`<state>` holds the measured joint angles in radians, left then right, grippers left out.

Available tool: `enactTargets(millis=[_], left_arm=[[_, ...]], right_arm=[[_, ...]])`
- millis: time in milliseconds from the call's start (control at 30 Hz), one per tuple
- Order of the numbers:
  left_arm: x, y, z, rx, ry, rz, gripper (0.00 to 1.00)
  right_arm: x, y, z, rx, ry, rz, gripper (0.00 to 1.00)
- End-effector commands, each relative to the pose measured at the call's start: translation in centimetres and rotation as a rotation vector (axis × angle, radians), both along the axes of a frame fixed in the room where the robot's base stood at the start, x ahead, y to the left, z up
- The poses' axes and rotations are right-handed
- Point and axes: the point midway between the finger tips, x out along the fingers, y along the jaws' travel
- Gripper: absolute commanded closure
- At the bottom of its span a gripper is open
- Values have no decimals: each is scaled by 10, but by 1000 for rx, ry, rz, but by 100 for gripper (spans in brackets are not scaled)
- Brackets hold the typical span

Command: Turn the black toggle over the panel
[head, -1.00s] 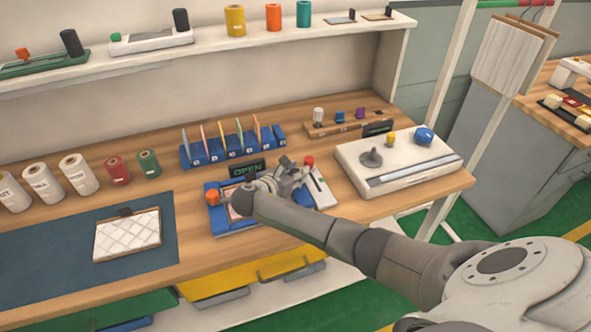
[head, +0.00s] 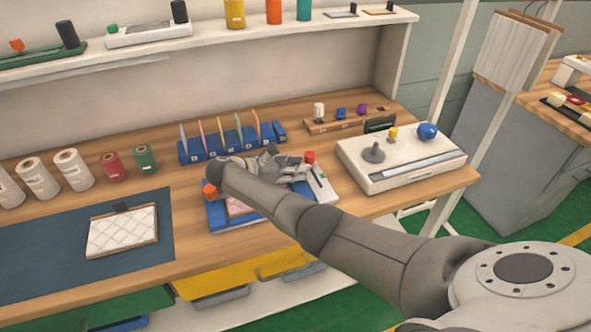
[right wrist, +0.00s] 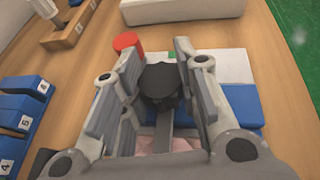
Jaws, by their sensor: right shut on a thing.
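The blue fixture (head: 222,218) lies on the wooden bench, with a pinkish panel (head: 236,207) in it, partly covered by my right arm. An orange knob (head: 209,190) is at its left and a red knob (head: 310,157) at its right. My right gripper (head: 280,165) is over the fixture's back part. In the right wrist view, the black toggle (right wrist: 160,84) is between the fingers of my right gripper (right wrist: 157,65), which is shut on it. A grey bar runs from the toggle towards the panel (right wrist: 150,142). My left gripper is not in view.
A blue rack (head: 188,156) with coloured cards stands close behind the gripper. A white box with a joystick (head: 400,172) stands to the right. A blue mat with a clipboard (head: 122,231) and several rolls are to the left. A shelf (head: 210,45) runs above.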

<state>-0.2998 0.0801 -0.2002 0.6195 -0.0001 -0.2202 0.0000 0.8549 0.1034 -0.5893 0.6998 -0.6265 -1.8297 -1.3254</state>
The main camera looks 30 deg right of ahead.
Motion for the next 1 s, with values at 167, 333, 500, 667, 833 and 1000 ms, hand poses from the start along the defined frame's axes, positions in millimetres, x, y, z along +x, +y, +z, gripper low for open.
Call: enactTargets(millis=[167,333,500,667,833,1000], left_arm=[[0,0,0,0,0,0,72],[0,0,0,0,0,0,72],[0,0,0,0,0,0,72],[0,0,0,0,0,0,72],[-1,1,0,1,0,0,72],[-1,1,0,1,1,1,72]], right_arm=[[0,-1,0,0,0,-5,95],[0,-1,0,1,0,-4,95],[0,-1,0,1,0,-4,55],[0,-1,0,1,-1,-4,49],[0,0,0,1,-1,-4,49],[1,11,4,2,-2,-1,49]])
